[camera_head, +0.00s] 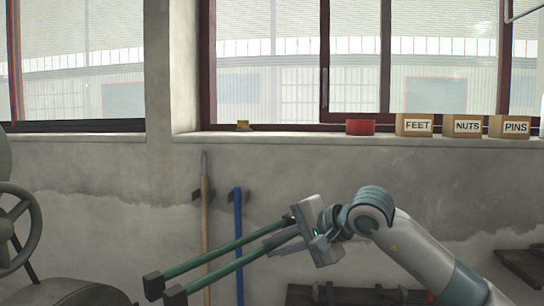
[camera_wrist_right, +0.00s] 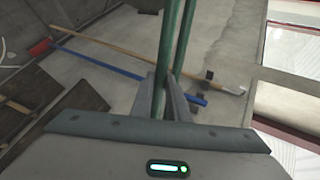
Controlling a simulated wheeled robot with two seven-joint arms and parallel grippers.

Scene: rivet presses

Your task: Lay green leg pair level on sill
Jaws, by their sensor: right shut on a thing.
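The green leg pair (camera_head: 220,255) is two long green tubes with dark square feet at their lower left ends. My right gripper (camera_head: 292,232) is shut on the pair near its upper right end and holds it in the air, tilted down to the left, below and in front of the sill. In the right wrist view the green tubes (camera_wrist_right: 172,50) run up between the fingers (camera_wrist_right: 170,102). The window sill (camera_head: 285,136) is pale and runs under the window. My left gripper is not in view.
On the sill stand a small yellow thing (camera_head: 243,125), a red box (camera_head: 360,127) and boxes marked FEET (camera_head: 414,124), NUTS (camera_head: 462,126) and PINS (camera_head: 511,127). The sill between yellow and red is clear. A handwheel (camera_head: 36,225) stands at left. Two poles lean on the wall.

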